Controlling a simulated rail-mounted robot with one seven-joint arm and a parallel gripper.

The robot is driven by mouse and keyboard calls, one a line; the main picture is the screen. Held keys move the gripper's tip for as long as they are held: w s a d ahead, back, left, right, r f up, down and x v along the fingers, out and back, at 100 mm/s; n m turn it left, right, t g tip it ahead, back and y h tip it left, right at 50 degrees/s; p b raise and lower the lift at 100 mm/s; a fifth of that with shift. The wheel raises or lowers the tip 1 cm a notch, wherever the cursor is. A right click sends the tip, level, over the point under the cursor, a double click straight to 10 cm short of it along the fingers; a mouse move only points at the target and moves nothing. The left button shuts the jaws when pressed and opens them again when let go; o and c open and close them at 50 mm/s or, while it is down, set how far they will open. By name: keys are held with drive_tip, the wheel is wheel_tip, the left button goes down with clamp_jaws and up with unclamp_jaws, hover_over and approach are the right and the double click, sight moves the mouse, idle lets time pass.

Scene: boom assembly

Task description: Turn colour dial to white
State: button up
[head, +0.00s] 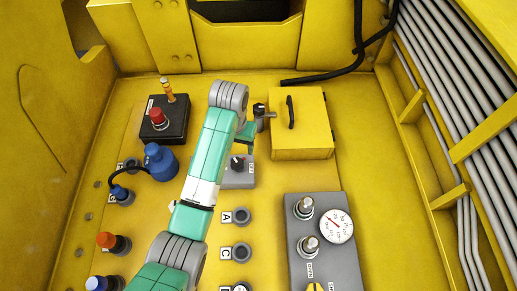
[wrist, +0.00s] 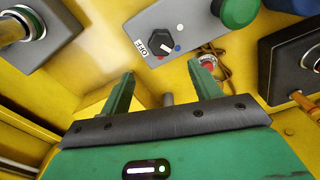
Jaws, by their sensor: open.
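The colour dial is a black knob (wrist: 162,42) on a grey box (wrist: 135,22) in the wrist view. An OFF label is beside it, with a white dot and a blue dot on its other side. A small pale mark shows at the knob's lower edge; I cannot tell its setting for sure. In the head view the grey box (head: 240,181) is partly hidden behind my arm. My gripper (wrist: 161,72) is open, its two green fingers apart and short of the knob, not touching it. In the head view my gripper (head: 248,134) is above the box.
A yellow box (head: 302,126) with a black handle is right of my gripper. A grey peg (wrist: 168,99) shows between my fingers. A green button (wrist: 238,10) sits beside the dial. A black box with a red button (head: 157,115) and a gauge panel (head: 322,262) flank the area.

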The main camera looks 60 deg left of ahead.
sight(237, 162)
drive_tip(key=shift+s+f, duration=0.35)
drive_tip(key=shift+f, duration=0.1)
wheel_tip(237, 162, down, 8)
drive_tip(key=shift+s+d+r, duration=0.1)
drive_tip(key=shift+d+r, duration=0.05)
drive_tip(key=shift+r, duration=0.1)
drive_tip(key=c, duration=1)
